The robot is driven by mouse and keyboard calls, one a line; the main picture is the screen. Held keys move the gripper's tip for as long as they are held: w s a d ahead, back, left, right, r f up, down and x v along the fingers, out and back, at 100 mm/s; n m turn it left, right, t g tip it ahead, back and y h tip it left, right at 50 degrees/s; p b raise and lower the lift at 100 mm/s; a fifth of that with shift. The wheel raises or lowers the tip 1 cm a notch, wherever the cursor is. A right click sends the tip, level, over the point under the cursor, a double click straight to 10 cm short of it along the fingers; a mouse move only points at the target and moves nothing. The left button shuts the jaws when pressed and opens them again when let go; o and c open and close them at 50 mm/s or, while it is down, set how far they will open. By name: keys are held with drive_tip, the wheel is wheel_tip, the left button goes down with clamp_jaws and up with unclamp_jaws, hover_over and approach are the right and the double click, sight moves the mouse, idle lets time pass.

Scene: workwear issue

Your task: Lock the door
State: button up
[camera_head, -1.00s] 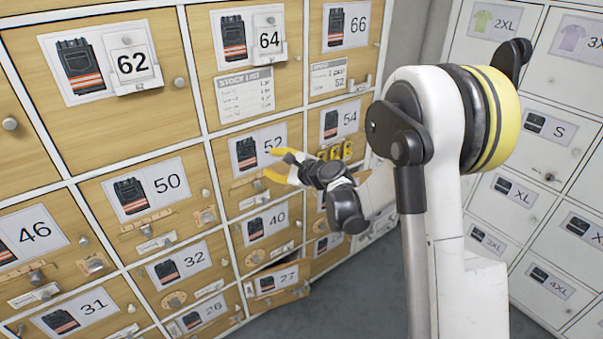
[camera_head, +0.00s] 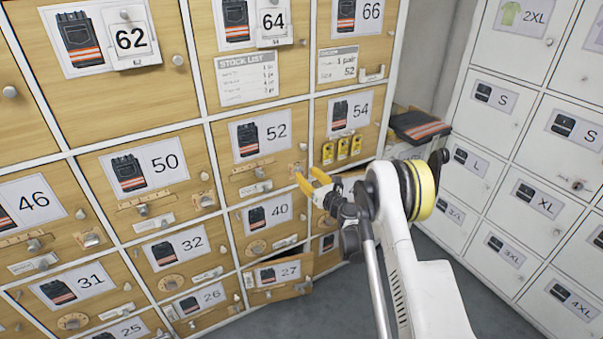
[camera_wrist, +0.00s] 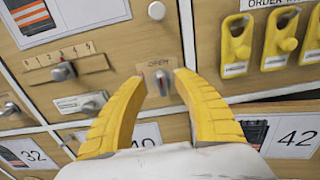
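The wooden door 52 (camera_head: 245,170) stands in the locker wall and looks closed. At its right edge is a small lock knob on a plate marked OPEN (camera_wrist: 163,80). In the wrist view the knob stands upright between the fingertips. My gripper (camera_wrist: 158,90) has two yellow fingers, spread apart with nothing held. I cannot tell whether either fingertip touches the plate. In the head view my gripper (camera_head: 309,177) is at the lower right corner of door 52.
Yellow padlock-like tags (camera_head: 342,149) hang on door 54. Dark gaps show above door 42 (camera_wrist: 295,137) and door 27 (camera_head: 278,273), which stands ajar. A dark folded garment (camera_head: 418,127) rests at the right end of the wooden lockers. White lockers (camera_head: 530,130) stand right; grey floor is clear.

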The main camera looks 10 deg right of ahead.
sight(302, 170)
drive_tip(key=b+x, duration=0.1)
drive_tip(key=x, duration=0.3)
drive_tip(key=shift+w, duration=0.1)
clamp_jaws()
